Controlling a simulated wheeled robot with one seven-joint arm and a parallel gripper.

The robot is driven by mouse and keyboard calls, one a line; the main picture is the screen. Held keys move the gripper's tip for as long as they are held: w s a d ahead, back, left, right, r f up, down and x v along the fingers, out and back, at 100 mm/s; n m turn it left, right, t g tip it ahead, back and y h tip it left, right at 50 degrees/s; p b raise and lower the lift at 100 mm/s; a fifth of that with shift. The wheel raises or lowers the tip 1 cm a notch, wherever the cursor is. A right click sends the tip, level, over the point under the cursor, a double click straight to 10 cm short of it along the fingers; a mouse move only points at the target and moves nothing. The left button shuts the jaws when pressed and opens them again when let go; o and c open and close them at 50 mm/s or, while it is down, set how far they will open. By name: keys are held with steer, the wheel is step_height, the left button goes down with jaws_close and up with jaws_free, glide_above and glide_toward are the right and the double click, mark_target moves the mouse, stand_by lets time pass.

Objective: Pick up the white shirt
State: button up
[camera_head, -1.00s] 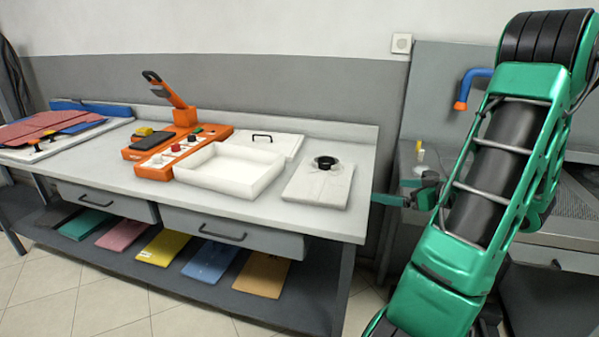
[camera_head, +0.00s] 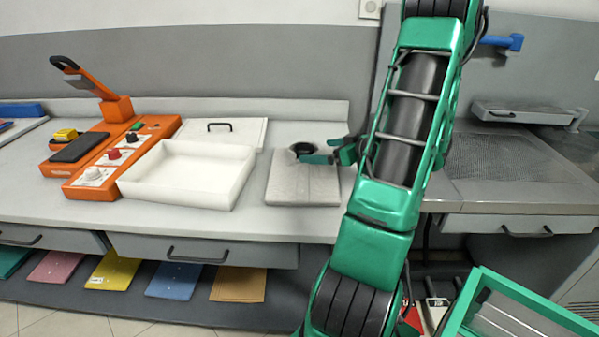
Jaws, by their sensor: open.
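The white shirt (camera_head: 290,188) lies folded flat on the grey counter, right of the white tray. A dark round patch (camera_head: 303,148) shows at its far end, where the collar would be. My gripper (camera_head: 318,158) is open, with its green fingers over the far right part of the shirt, close to the dark patch. My forearm comes down just right of the shirt. I cannot tell whether the fingers touch the cloth, and the space between them is partly hidden.
An open white tray (camera_head: 190,203) stands left of the shirt, with a flat white lid (camera_head: 250,134) behind it. An orange machine (camera_head: 115,160) with knobs and a raised lever stands farther left. A metal worktop (camera_head: 510,185) lies to the right. Coloured folded items lie on the shelf below.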

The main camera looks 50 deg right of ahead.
steer(key=shift+x, duration=0.95)
steer(key=x, duration=0.5)
steer(key=shift+w+a+r, duration=0.1)
steer(key=shift+w+r, duration=0.05)
steer(key=shift+r, duration=0.25)
steer(key=shift+c, duration=0.3)
steer(key=c, duration=1.2)
